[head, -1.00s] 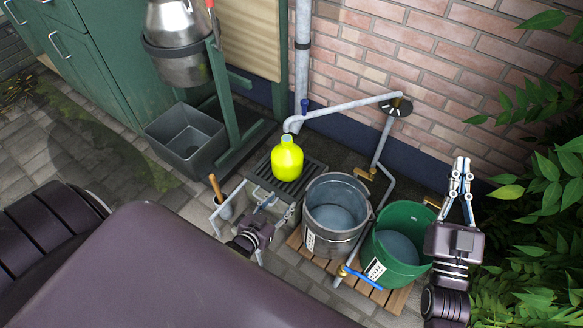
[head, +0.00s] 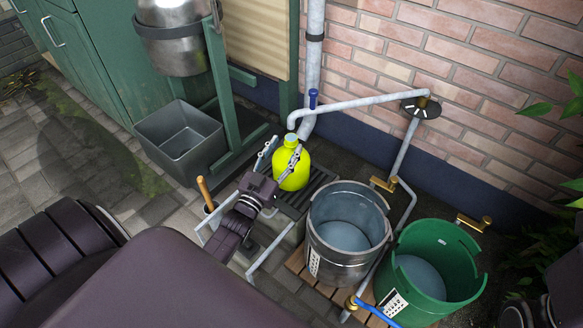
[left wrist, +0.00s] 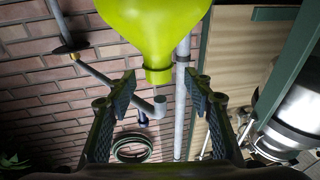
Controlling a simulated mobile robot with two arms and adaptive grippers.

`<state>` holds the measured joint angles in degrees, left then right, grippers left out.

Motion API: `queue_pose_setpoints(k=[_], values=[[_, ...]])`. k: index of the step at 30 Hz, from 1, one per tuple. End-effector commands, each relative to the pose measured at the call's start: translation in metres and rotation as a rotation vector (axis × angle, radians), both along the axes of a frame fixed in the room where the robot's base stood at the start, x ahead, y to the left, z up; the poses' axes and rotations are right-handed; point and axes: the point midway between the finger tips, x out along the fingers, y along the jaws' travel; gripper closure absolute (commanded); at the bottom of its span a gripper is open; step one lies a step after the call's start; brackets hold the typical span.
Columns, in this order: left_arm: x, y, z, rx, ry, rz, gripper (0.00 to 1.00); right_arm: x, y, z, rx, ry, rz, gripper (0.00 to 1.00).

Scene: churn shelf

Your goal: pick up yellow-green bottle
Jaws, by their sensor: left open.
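The yellow-green bottle (head: 290,175) stands upright on a dark slatted grate (head: 318,178), under the end of a grey pipe. My left gripper (head: 284,148) is open at the bottle. One finger is to its left and the other overlaps its front right in the head view; contact cannot be told. In the left wrist view, which looks inverted, the bottle (left wrist: 155,25) hangs into the top with its neck downward. The open fingers of the left gripper (left wrist: 162,95) are on either side of the neck, with gaps. The fingers of my right gripper are out of view.
A metal bucket (head: 326,251) and a green bucket (head: 467,290), both with water, stand right of the grate. The grey pipe (head: 365,106) runs just above the bottle. A grey tub (head: 165,138) and green frame (head: 229,115) are at left. A brick wall (head: 480,70) stands behind.

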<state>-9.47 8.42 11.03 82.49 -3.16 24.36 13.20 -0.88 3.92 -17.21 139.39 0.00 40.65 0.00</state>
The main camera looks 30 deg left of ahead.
Motion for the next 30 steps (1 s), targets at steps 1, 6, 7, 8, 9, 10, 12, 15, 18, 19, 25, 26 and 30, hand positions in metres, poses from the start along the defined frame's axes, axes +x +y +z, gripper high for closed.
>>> queue_pose_setpoints(k=[1,6,7,8,9,10,12,15,18,19,25,26,30], values=[[0.008,0.000,-0.002,0.002,-0.004,-0.001,0.53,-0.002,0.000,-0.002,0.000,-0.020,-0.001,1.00],[0.031,0.002,0.001,0.002,-0.003,-0.001,0.53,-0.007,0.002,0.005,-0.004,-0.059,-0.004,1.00],[0.034,0.002,0.002,0.002,-0.002,-0.001,0.53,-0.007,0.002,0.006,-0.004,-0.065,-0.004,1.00],[0.036,0.002,0.003,0.001,-0.002,-0.001,0.53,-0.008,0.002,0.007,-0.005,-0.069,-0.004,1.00],[0.039,0.002,0.004,0.001,-0.001,-0.001,0.53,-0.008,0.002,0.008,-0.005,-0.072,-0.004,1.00],[0.040,0.003,0.004,0.001,-0.001,-0.001,0.53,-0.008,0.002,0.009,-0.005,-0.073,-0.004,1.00],[0.041,0.003,0.005,0.000,0.001,-0.001,0.53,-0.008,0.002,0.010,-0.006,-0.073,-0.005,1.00],[0.041,0.003,0.005,0.000,0.001,-0.001,0.53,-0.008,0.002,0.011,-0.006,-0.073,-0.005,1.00],[0.040,0.003,0.005,0.000,0.001,0.000,0.57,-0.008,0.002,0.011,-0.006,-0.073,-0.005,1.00],[0.040,0.003,0.005,0.000,0.001,-0.001,0.60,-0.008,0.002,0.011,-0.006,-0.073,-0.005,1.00],[0.040,0.003,0.005,0.000,0.001,0.000,0.82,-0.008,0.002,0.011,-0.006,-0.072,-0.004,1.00],[0.040,0.003,0.005,0.000,0.001,0.000,0.86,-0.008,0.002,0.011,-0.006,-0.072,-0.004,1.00],[0.040,0.003,0.005,0.000,0.001,0.000,1.00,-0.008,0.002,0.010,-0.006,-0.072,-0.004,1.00]])
